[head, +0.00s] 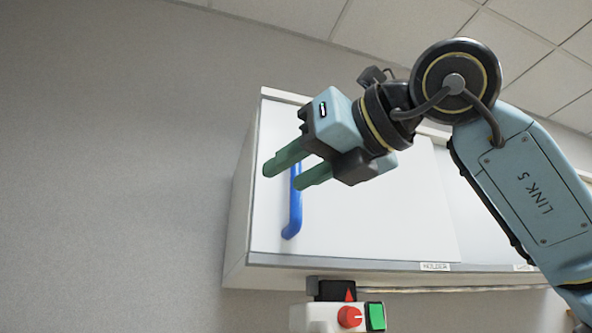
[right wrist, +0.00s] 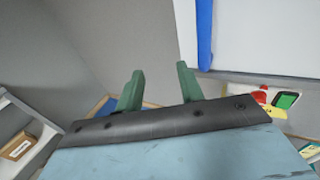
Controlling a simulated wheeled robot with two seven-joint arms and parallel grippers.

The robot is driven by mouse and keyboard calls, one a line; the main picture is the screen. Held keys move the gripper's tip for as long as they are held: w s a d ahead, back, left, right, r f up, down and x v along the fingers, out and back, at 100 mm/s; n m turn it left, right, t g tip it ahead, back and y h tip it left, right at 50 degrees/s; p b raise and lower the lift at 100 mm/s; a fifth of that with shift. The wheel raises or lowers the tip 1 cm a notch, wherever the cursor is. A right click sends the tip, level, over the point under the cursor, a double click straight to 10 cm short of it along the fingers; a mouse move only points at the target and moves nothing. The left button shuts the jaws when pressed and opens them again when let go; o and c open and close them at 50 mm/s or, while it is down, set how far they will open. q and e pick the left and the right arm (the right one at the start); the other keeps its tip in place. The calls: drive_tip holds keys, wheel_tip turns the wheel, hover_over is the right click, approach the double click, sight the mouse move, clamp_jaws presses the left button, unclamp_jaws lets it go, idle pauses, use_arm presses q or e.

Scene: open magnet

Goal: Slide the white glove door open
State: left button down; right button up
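The white sliding door (head: 385,215) is the front panel of a wall cabinet in the head view, with a vertical blue handle (head: 295,205) near its left edge. The handle also shows in the right wrist view (right wrist: 205,35), right of my fingers. My right gripper (head: 285,177) is open, its green fingers apart and empty. In the head view it overlaps the handle's upper part and hides some of it. In the right wrist view the handle is not between the fingers (right wrist: 160,78). My left gripper is not in view.
Below the cabinet is a control box with a red knob (head: 350,316) and a green button (head: 376,316). A small label (head: 435,267) is on the cabinet's lower edge. Left of the cabinet is bare grey wall (head: 120,170). A shelf holds a box (right wrist: 17,146) at the wrist view's left.

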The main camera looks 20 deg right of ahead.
sight(300, 170)
drive_tip(key=s+d+r+m+t+h, duration=0.3)
drive_tip(key=s+d+r+h, duration=0.1)
drive_tip(key=d+r, duration=0.15)
drive_tip(key=p+x, duration=0.1)
drive_tip(key=x, duration=0.3)
drive_tip(key=f+p+x, duration=0.1)
drive_tip(key=p+x, duration=0.1)
drive_tip(key=x, duration=0.3)
drive_tip(key=p+x, duration=0.2)
drive_tip(key=x, duration=0.2)
drive_tip(key=shift+w+f, duration=0.15)
drive_tip(key=shift+w, duration=0.15)
clamp_jaws()
drive_tip(key=shift+d, duration=0.1)
